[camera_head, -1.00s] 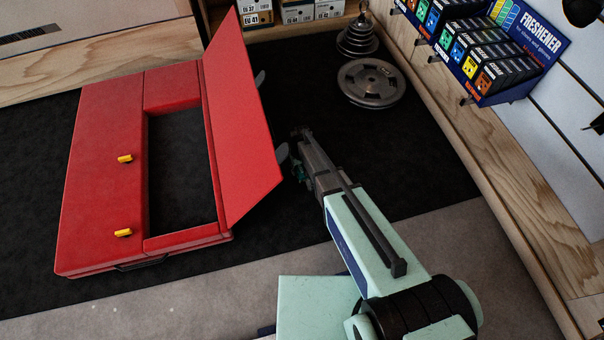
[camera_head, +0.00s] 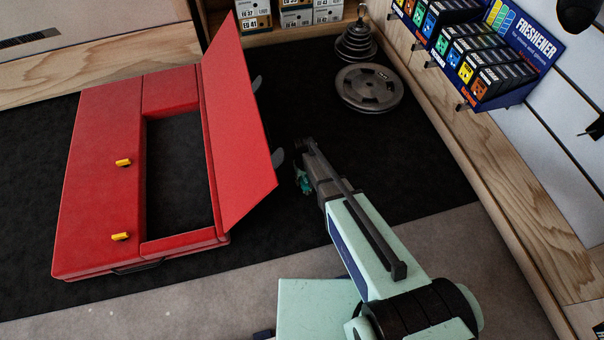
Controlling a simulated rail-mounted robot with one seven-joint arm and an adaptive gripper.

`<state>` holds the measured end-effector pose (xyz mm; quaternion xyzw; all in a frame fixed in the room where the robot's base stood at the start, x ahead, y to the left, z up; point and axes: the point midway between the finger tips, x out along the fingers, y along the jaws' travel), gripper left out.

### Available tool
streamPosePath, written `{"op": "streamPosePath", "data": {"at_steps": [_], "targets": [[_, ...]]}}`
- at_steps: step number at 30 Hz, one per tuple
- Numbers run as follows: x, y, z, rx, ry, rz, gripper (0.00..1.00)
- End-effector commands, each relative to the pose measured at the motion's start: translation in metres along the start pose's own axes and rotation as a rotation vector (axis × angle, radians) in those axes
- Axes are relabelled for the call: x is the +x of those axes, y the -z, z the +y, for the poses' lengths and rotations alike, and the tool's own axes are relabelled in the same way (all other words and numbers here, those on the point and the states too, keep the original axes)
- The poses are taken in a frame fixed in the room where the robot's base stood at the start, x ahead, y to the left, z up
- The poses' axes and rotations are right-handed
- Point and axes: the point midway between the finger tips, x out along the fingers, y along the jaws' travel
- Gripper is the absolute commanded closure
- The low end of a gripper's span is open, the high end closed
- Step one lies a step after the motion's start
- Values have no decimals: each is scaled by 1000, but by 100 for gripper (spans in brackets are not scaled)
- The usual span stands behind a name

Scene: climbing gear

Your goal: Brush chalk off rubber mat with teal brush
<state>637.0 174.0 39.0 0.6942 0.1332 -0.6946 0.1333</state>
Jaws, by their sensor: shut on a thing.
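The black rubber mat (camera_head: 440,170) covers most of the floor in view. My gripper (camera_head: 303,160) is over the mat, just right of the red case's raised panel. A small teal thing, seemingly the teal brush (camera_head: 304,181), shows at the left side of my gripper, which is shut on it. Most of the brush is hidden by my gripper and arm. I cannot tell whether its bristles touch the mat. No chalk can be made out on the mat from here.
A red folding case (camera_head: 105,170) with yellow clips and a raised panel (camera_head: 235,120) lies on the mat at left. Weight plates (camera_head: 369,88) stand at the back. A freshener display (camera_head: 480,60) is at the right above a wooden ledge. The mat right of my arm is clear.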

Motion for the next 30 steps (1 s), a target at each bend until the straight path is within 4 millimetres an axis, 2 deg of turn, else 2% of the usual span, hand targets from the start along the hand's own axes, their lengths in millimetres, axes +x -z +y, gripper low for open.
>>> {"op": "streamPosePath", "data": {"at_steps": [19, 21, 23, 30], "targets": [[0, -61, -3, 5, 0, -1, 86], [-7, -59, -2, 6, 0, 0, 86], [-24, -60, -2, 6, 0, 2, 86], [-44, -59, -1, 8, 0, 1, 86]]}}
